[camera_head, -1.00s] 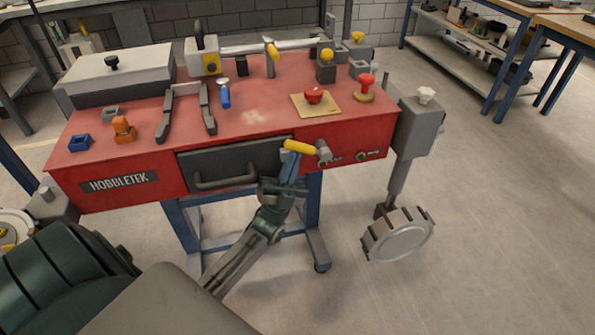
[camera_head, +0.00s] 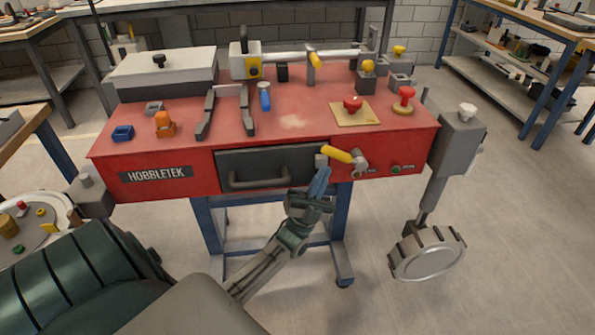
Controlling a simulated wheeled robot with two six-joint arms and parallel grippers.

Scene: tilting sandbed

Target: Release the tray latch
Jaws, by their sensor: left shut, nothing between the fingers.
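The red table holds a dark grey tray (camera_head: 265,167) in its front, with a bar handle; it looks closed. At the tray's upper right corner is a yellow lever (camera_head: 337,154), tilted down to the right toward a grey pivot knob (camera_head: 359,162). I take this lever to be the latch. A small grey piece (camera_head: 321,161) shows just below the lever's left end. My left gripper (camera_head: 320,178), with blue fingers, is shut and empty just below the lever's left end. I cannot tell whether it touches anything. My right gripper is not in view.
The red tabletop (camera_head: 205,155) carries a lidded grey box (camera_head: 163,74), a red button on a tan plate (camera_head: 353,104) and a red knob (camera_head: 404,98). A grey toothed wheel (camera_head: 427,252) hangs at the right. The floor in front of the table is mostly clear.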

